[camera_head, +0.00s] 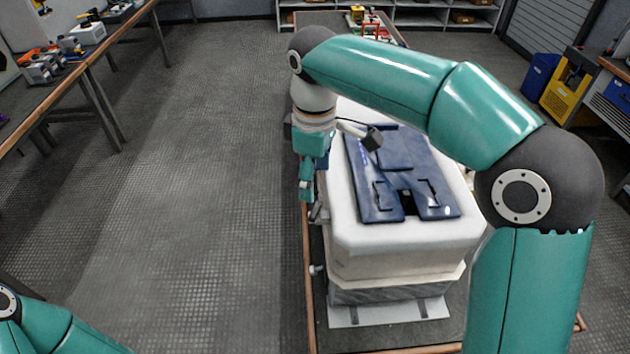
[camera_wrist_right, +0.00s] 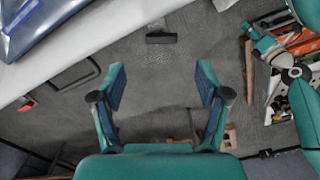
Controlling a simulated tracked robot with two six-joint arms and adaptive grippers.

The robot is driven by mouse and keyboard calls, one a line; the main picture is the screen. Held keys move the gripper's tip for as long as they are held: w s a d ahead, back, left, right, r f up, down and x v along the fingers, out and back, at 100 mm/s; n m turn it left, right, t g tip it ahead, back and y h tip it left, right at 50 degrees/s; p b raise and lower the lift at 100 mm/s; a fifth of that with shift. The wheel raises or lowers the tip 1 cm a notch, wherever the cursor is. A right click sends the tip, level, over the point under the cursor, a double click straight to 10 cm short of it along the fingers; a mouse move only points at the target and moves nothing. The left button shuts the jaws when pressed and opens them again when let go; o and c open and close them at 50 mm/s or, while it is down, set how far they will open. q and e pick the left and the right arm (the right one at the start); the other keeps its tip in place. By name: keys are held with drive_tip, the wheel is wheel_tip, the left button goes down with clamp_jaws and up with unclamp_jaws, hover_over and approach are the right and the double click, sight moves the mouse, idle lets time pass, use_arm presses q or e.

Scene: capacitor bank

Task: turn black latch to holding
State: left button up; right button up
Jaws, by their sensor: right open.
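A large white case (camera_head: 400,238) with a dark blue panel (camera_head: 375,200) on top stands on a bench. My right gripper (camera_head: 306,192) hangs beside the case's left side, fingers pointing down. In the right wrist view my right gripper (camera_wrist_right: 161,85) is open, with nothing between its fingers. A small dark piece (camera_head: 319,212) shows low on the case's left side, close to the fingertips. A short black bar (camera_wrist_right: 161,38) lies ahead of the fingers in the wrist view; I cannot tell for certain that it is the black latch. My left gripper is out of view.
A black looped handle (camera_wrist_right: 75,78) and a small red part (camera_wrist_right: 28,105) show left of my fingers in the wrist view. The floor (camera_head: 190,200) left of the bench is clear. Yellow equipment (camera_head: 568,92) stands at the right.

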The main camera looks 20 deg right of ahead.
sight(315, 212)
drive_tip(key=shift+c, duration=1.4)
drive_tip(key=shift+s+d, duration=0.2)
drive_tip(key=shift+s, duration=0.15)
drive_tip(key=shift+c, duration=1.3)
drive_tip(key=r, duration=0.1)
drive_tip(key=d+r, duration=0.1)
drive_tip(key=r, duration=0.1)
drive_tip(key=shift+w+d+r+g+h, duration=0.2)
drive_tip(key=shift+w+g+h, duration=0.1)
drive_tip(key=shift+w, duration=0.1)
drive_tip(key=c, duration=0.6)
drive_tip(key=shift+w+a+r+m+h+p, duration=0.2)
drive_tip(key=shift+w+r+p, duration=0.15)
drive_tip(key=shift+w+r, duration=0.25)
drive_tip(key=shift+w+a+r+m+h+p, duration=0.1)
drive_tip(key=shift+w+a+r+p, duration=0.15)
drive_tip(key=shift+w+r, duration=0.3)
clamp_jaws()
drive_tip(key=w+a+f+g+h+p, duration=0.1)
drive_tip(key=w+a+f+p, duration=0.1)
drive_tip(key=w+a+f, duration=0.35)
drive_tip(key=s+d+f+b, duration=0.3)
drive_tip(key=s+f, duration=0.2)
drive_tip(key=f, duration=0.3)
drive_tip(key=shift+s+d+b, duration=0.2)
drive_tip(key=shift+s+b, duration=0.05)
drive_tip(key=shift+b, duration=0.15)
